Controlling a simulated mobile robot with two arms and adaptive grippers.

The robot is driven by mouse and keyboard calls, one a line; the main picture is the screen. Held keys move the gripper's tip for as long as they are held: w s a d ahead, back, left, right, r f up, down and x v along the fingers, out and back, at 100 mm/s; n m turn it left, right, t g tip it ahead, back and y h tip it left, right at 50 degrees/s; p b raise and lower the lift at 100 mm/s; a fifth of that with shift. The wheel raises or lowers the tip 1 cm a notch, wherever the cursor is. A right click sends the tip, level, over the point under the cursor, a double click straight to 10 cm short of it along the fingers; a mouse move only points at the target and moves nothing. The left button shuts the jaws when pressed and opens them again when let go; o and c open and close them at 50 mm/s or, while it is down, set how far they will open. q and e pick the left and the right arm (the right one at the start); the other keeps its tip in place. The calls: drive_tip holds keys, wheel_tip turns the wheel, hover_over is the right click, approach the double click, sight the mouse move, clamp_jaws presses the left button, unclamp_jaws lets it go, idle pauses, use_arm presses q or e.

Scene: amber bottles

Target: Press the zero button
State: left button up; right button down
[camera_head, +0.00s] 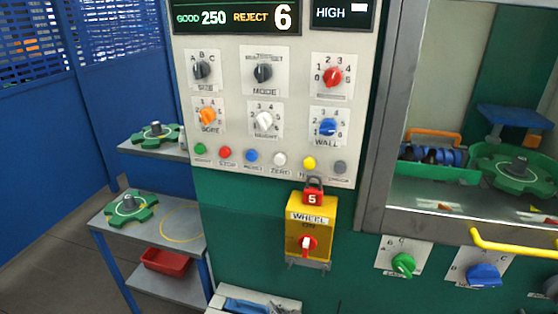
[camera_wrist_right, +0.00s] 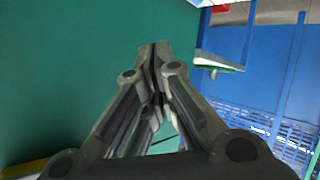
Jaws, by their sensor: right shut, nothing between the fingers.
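The zero button is a small white round button (camera_head: 279,159) in the bottom row of the light grey control panel (camera_head: 225,75), above a label that reads ZERO. A blue button (camera_head: 251,156) is to its left and a yellow button (camera_head: 309,163) to its right. My right gripper (camera_wrist_right: 154,48) shows in the right wrist view with its fingers together and nothing between them, in front of a plain green surface (camera_wrist_right: 60,80). The zero button is not in that view. I cannot make out either gripper clearly in the head view.
A yellow WHEEL switch box (camera_head: 312,242) with a red padlock tag (camera_head: 313,197) juts out below the buttons. A yellow handle (camera_head: 510,246) is at the right. Shelves with green wheels (camera_head: 130,209) and a red bin (camera_head: 165,261) stand at the left.

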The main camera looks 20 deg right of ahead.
sight(280, 160)
drive_tip(key=w+a+r+n+t, duration=0.1)
drive_tip(key=w+r+t, duration=0.1)
drive_tip(key=r, duration=1)
drive_tip(key=w+a+r+t, duration=0.1)
drive_tip(key=w+r+t, duration=0.15)
drive_tip(key=r, duration=1.05)
drive_tip(key=s+r+t+y, duration=0.1)
drive_tip(key=s+r+t, duration=0.1)
drive_tip(key=r, duration=0.6)
drive_tip(key=s+r+n+t, duration=0.1)
drive_tip(key=s+r+t, duration=0.1)
drive_tip(key=r, duration=0.7)
drive_tip(key=shift+s+a+y, duration=0.3)
drive_tip(key=shift+a+y, duration=0.1)
drive_tip(key=shift+w+d, duration=0.8)
drive_tip(key=shift+w, duration=0.45)
drive_tip(key=shift+w+d, duration=0.85)
drive_tip(key=shift+w, duration=0.35)
drive_tip(key=shift+w+d, duration=0.8)
drive_tip(key=shift+w, duration=0.45)
drive_tip(key=shift+w+p, duration=0.1)
drive_tip(key=shift+p, duration=0.2)
drive_tip(key=shift+w+d, duration=0.25)
